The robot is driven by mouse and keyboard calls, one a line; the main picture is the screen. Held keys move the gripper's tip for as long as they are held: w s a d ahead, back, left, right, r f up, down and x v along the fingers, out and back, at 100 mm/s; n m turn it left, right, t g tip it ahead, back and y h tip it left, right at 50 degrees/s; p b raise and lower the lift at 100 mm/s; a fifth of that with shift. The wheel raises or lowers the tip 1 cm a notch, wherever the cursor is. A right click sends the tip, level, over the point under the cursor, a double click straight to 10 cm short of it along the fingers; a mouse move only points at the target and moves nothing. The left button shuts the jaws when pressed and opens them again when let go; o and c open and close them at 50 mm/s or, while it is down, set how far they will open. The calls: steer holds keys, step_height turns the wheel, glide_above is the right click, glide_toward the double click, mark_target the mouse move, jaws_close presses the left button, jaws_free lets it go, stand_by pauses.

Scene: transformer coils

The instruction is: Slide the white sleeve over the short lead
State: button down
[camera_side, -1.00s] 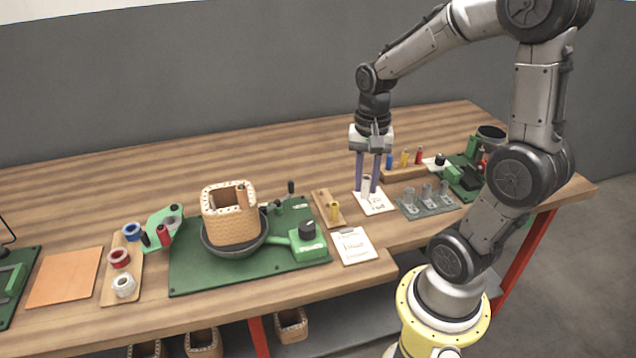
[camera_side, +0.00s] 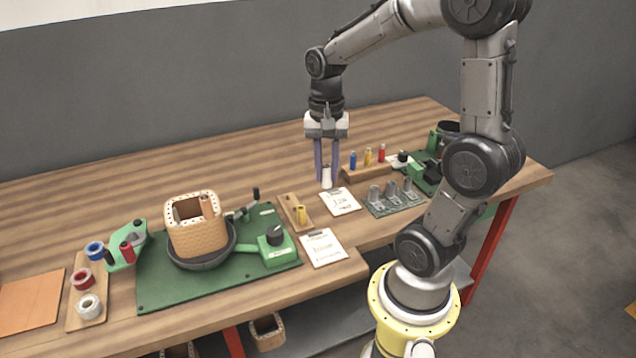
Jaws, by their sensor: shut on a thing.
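My gripper (camera_side: 327,180) points straight down with its two long purple fingers shut on the white sleeve (camera_side: 327,178). The sleeve is upright between the fingertips, by the back left edge of a white card (camera_side: 343,203); any gap beneath it is too small to judge. The tan coil (camera_side: 197,238) stands in a black round holder (camera_side: 212,262) on a green board (camera_side: 160,284), left of my gripper and well apart from it. A brown upright piece (camera_side: 207,207) shows at the coil's top opening. I cannot tell which part is the short lead.
Blue, yellow and red cylinders (camera_side: 367,157) and a grey rack (camera_side: 393,207) stand to the right. Tape rolls (camera_side: 83,278) are at left. The table behind is clear.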

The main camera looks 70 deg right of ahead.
steer(key=w+a+r+n, duration=0.25)
steer(key=w+r, duration=0.25)
steer(key=w, duration=0.3)
steer(key=w+a+r+n, duration=0.1)
steer(key=w+a+r, duration=0.35)
steer(key=w, duration=0.35)
steer(key=w+a+n, duration=0.3)
steer(key=w+a, duration=0.4)
steer(key=a, duration=0.7)
steer(key=shift+w+d+f, duration=0.1)
steer(key=shift+d+f, duration=0.05)
steer(key=shift+f, duration=1.3)
steer(key=shift+d+f, duration=0.15)
steer(key=shift+f, duration=1.25)
steer(key=shift+f, duration=2.2)
steer(key=shift+c, duration=1.2)
jaws_free()
steer(key=shift+r, duration=0.1)
